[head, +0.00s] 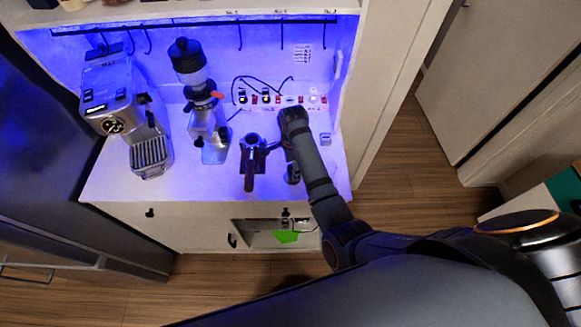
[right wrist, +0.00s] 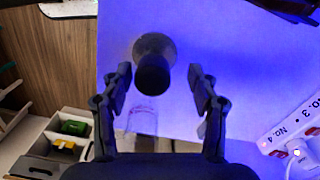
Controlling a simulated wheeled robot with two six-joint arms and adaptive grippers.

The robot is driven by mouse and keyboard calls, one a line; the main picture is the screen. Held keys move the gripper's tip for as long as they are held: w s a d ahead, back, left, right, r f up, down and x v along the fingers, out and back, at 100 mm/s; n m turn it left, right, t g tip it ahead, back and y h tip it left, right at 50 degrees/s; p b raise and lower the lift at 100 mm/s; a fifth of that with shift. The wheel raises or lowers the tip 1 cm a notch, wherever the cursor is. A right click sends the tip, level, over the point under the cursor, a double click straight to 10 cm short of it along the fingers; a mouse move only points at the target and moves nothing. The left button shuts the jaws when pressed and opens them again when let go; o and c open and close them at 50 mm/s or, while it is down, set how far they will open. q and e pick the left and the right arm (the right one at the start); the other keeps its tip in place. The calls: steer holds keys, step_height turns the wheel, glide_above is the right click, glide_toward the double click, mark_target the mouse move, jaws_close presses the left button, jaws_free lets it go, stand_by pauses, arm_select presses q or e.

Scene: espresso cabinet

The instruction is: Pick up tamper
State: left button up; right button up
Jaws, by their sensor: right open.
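The tamper (right wrist: 153,72) stands on the white counter, with a dark rounded handle and a round base, seen from above in the right wrist view. My right gripper (right wrist: 161,80) is open, with one finger on each side of the tamper handle and a visible gap to each finger. My left gripper is not in view.
A grinder (head: 194,75) and an espresso machine (head: 110,100) are farther left. A power strip (right wrist: 288,135) lies at the right in the wrist view.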

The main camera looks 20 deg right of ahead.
steer(key=shift+s+r, duration=0.15)
steer(key=shift+s, duration=0.05)
steer(key=shift+c, duration=0.4)
steer(key=shift+s+a+r, duration=0.15)
steer(key=shift+s, duration=0.1)
steer(key=shift+c, duration=1.2)
steer(key=shift+s+a+r, duration=0.1)
steer(key=shift+s, duration=0.05)
steer(key=shift+c, duration=2.4)
steer(key=shift+w, duration=0.2)
jaws_close()
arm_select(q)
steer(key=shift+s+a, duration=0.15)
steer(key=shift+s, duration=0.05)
